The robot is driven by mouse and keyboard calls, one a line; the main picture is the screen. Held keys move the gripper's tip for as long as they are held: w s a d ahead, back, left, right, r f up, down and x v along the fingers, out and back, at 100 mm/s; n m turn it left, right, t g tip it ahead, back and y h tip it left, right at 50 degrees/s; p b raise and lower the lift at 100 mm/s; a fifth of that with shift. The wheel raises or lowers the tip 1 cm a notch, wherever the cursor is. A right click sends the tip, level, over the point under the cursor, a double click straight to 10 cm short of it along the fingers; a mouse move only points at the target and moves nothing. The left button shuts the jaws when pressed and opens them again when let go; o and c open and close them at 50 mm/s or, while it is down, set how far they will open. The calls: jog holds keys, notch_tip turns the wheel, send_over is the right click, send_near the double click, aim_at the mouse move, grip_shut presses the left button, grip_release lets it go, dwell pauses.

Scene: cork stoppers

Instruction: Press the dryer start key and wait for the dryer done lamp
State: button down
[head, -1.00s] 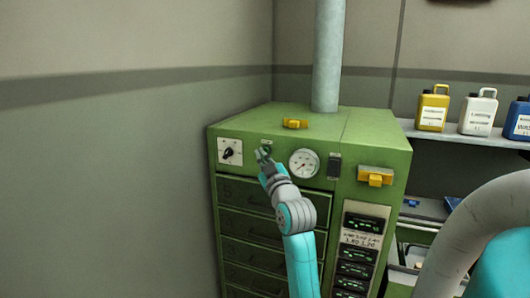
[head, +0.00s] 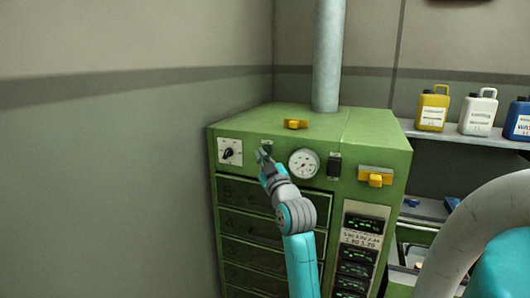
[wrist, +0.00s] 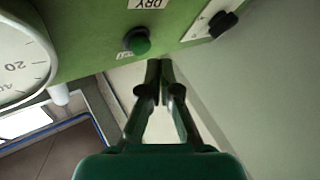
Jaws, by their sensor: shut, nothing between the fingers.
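The dryer is a green cabinet (head: 375,140) with a front panel in the head view. Its start key, a round green button (wrist: 137,42) on a dark collar, sits beside a label reading DRY (wrist: 152,3) in the wrist view. My gripper (head: 261,154) is shut and empty at the panel, between the dial switch and the gauge. In the wrist view its fingertips (wrist: 160,66) lie just to the side of the button; I cannot tell whether they touch anything. In the head view my gripper mostly hides the button. I cannot make out a lit done lamp.
A round gauge (head: 304,163) and a black rotary switch (head: 229,153) flank my gripper. Yellow handles sit on the cabinet top (head: 295,124) and front (head: 375,177). Small displays (head: 364,223) glow below. Jugs (head: 432,108) stand on the right shelf. Wall space at left is free.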

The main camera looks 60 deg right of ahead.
jog(key=shift+d, duration=0.2)
jog(key=shift+d, duration=0.25)
jog(key=shift+d, duration=0.4)
dwell(0.7)
jog(key=shift+a, duration=0.15)
dwell(0.3)
jog(key=shift+a, duration=0.7)
jog(key=a, duration=0.5)
jog(key=shift+s, duration=0.2)
dwell(0.8)
